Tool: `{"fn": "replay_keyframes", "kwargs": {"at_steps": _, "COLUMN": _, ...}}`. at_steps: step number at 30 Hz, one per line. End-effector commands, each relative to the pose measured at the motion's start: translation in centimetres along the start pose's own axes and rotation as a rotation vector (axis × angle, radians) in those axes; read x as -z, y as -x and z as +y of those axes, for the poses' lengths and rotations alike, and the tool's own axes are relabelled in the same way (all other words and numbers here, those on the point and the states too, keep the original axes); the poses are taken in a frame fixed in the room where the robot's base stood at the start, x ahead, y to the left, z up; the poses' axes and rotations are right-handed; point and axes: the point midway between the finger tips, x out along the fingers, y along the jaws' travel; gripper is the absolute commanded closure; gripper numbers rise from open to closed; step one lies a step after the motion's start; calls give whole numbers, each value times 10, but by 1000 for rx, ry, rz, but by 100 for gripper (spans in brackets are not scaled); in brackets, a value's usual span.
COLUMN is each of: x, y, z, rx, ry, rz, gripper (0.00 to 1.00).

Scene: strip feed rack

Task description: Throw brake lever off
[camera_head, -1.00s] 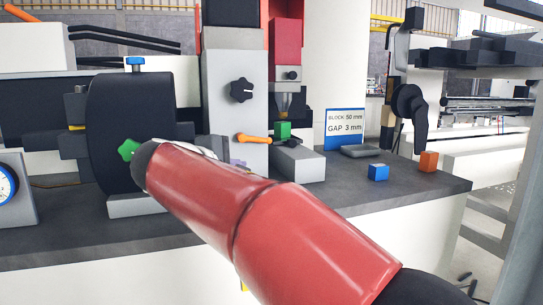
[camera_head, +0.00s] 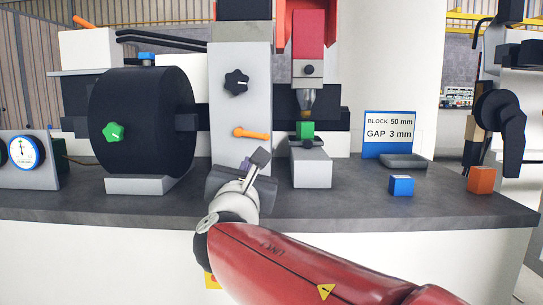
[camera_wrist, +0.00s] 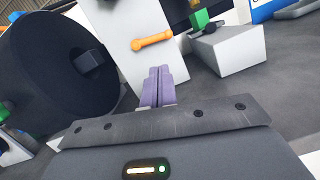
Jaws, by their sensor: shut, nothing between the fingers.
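An orange lever (camera_head: 251,133) sticks out to the right from the front of the grey upright column (camera_head: 232,160), nearly level. It also shows in the wrist view (camera_wrist: 152,41), just beyond and above my fingertips. A second orange handle (camera_head: 83,22) stands tilted at the far upper left; I see no label telling which is the brake lever. My gripper (camera_head: 245,166) is in front of the column, below the first orange lever. In the wrist view its purple fingers (camera_wrist: 158,72) are together and empty, apart from the lever.
A large black drum (camera_head: 150,125) with a green star knob (camera_head: 113,132) stands left of the column. A black star knob (camera_head: 237,81) sits above the lever. Right are a red press head (camera_head: 309,35), a blue block (camera_head: 401,185) and an orange block (camera_head: 481,179).

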Motion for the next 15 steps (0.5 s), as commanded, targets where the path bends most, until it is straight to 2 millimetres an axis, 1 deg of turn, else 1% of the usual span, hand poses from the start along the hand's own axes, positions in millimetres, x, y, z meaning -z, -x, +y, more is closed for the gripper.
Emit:
{"fn": "replay_keyframes", "kwargs": {"at_steps": 5, "x": 0, "y": -24, "z": -1, "rx": 3, "ry": 0, "rz": 1, "gripper": 100}}
{"fn": "replay_keyframes", "kwargs": {"at_steps": 12, "x": 0, "y": -69, "z": -1, "rx": 4, "ry": -3, "rz": 2, "gripper": 100}}
{"fn": "replay_keyframes", "kwargs": {"at_steps": 15, "x": 0, "y": -83, "z": -1, "rx": 4, "ry": -3, "rz": 1, "gripper": 100}}
